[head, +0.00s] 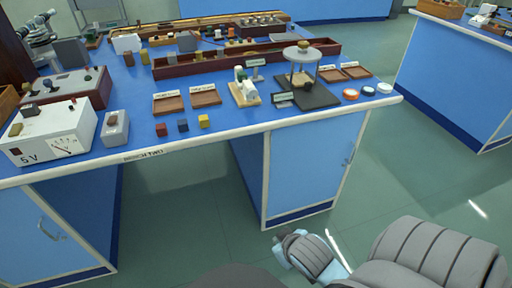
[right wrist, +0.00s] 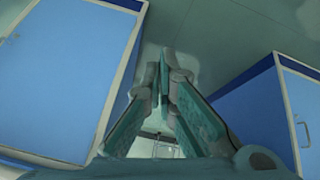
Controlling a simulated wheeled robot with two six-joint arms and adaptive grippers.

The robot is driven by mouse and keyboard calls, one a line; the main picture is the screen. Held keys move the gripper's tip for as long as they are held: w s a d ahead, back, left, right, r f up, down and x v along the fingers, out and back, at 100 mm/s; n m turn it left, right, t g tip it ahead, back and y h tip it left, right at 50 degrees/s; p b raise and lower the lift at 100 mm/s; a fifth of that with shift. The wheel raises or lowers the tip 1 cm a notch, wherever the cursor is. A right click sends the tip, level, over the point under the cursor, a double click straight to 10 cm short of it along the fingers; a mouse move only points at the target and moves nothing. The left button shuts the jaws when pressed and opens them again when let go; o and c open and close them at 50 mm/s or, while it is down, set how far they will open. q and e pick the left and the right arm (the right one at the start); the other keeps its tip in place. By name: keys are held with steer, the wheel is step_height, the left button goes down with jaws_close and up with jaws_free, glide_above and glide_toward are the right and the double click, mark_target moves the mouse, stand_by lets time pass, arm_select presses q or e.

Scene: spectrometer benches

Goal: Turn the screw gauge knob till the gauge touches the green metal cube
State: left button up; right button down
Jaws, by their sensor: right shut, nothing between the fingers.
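On the blue bench (head: 225,121), a stand with a round grey top (head: 303,54) and a brass-coloured knob sits on a dark base plate (head: 308,97). Left of it is a small white and green item on a pale wooden base (head: 248,101). I cannot tell for sure which of these is the screw gauge, nor pick out the green metal cube. My right gripper (head: 303,252) is low over the floor, in front of the bench and well apart from it. In the right wrist view its fingers (right wrist: 169,55) are together and empty. My left gripper is out of view.
Small coloured cubes (head: 182,126) and two wooden trays (head: 168,104) are near the front edge. A white 5 V meter (head: 50,134) stands at the left, and round coloured discs (head: 351,94) lie at the right. Open floor (head: 190,205) lies before the bench; another bench (head: 455,75) is at right.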

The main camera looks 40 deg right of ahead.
steer(key=w+d+r+m+t+h, duration=0.1)
steer(key=w+d+r+t, duration=0.2)
steer(key=w+d, duration=0.35)
steer(key=m+t+h, duration=0.2)
steer(key=t+h, duration=0.1)
steer(key=t, duration=0.4)
glide_toward(258, 116)
steer(key=shift+w+d+f, duration=0.45)
steer(key=shift+w+f, duration=0.15)
steer(key=shift+w, duration=0.05)
steer(key=shift+t+y, duration=0.3)
steer(key=shift+t, duration=0.3)
steer(key=w+d+r, duration=0.1)
steer(key=w, duration=0.1)
steer(key=w+d+r, duration=0.1)
steer(key=w, duration=0.2)
steer(key=w+d+r, duration=0.1)
steer(key=w, duration=0.2)
steer(key=shift+r+b, duration=0.35)
steer(key=shift+r, duration=0.05)
steer(key=shift+w+r, duration=0.1)
steer(key=shift+r, duration=0.25)
steer(key=shift+r, duration=0.15)
steer(key=shift+w+a, duration=0.1)
steer(key=shift+a, duration=0.2)
